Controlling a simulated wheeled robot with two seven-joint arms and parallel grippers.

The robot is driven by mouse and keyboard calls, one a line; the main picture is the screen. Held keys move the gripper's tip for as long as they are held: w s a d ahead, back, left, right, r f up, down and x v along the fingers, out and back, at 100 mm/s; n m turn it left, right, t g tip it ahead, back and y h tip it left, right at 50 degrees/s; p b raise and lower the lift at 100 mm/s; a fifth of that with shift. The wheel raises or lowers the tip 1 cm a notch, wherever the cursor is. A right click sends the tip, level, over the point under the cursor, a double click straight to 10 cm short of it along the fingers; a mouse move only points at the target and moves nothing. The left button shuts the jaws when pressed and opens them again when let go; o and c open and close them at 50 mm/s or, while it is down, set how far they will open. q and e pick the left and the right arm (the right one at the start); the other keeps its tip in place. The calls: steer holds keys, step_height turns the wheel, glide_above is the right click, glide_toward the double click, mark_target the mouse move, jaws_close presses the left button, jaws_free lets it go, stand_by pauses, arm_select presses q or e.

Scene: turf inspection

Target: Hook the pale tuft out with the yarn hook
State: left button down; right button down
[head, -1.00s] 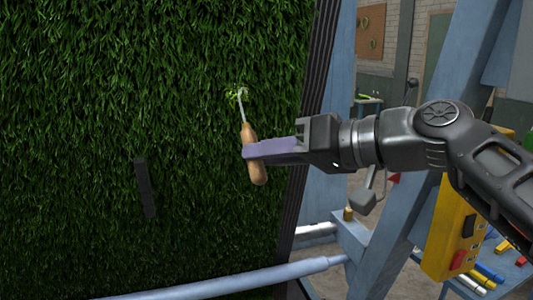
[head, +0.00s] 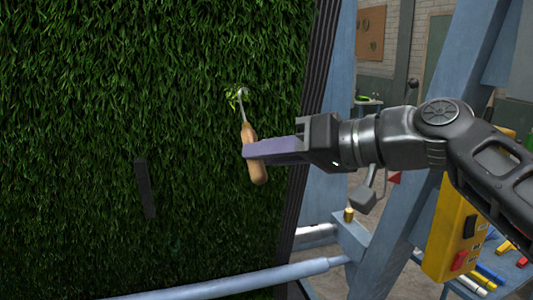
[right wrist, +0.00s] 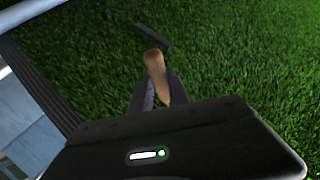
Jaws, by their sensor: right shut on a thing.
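The pale tuft (head: 233,98) is a small light yellow-green patch on the upright dark green turf (head: 90,90) in the head view. The yarn hook (head: 250,140) has a wooden handle and a thin metal shank that points up. Its tip is at the tuft; I cannot tell whether it has caught the strands. My right gripper (head: 252,150) is shut on the wooden handle, in front of the turf. In the right wrist view the handle (right wrist: 154,66) stands out between the fingers, and the hook's tip and the tuft are hidden. My left gripper is not in view.
A dark flat strip (head: 146,188) lies against the turf at lower left. A yellow box with buttons (head: 455,232) hangs beside my right arm.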

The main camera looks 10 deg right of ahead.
steer(key=shift+w+r+p, duration=0.2)
steer(key=shift+w+p, duration=0.1)
steer(key=shift+w, duration=0.4)
steer(key=shift+w+r+p, duration=0.2)
steer(key=shift+w+p, duration=0.1)
steer(key=shift+w, duration=0.35)
steer(key=shift+f, duration=0.1)
steer(key=shift+w+a+f+b, duration=0.1)
steer(key=shift+w+f+b, duration=0.15)
steer(key=shift+f+b, duration=0.85)
steer(key=shift+w+f+b, duration=0.2)
steer(key=shift+f+b, duration=0.3)
steer(key=shift+w+f+b, duration=0.2)
steer(key=shift+f+b, duration=0.25)
steer(key=shift+b, duration=0.05)
steer(key=shift+r, duration=0.1)
steer(key=shift+s+r+p, duration=0.15)
steer(key=shift+r+p, duration=0.25)
steer(key=shift+r, duration=0.15)
steer(key=shift+s+r+p, duration=0.15)
steer(key=shift+r+p, duration=0.2)
steer(key=shift+r, duration=0.15)
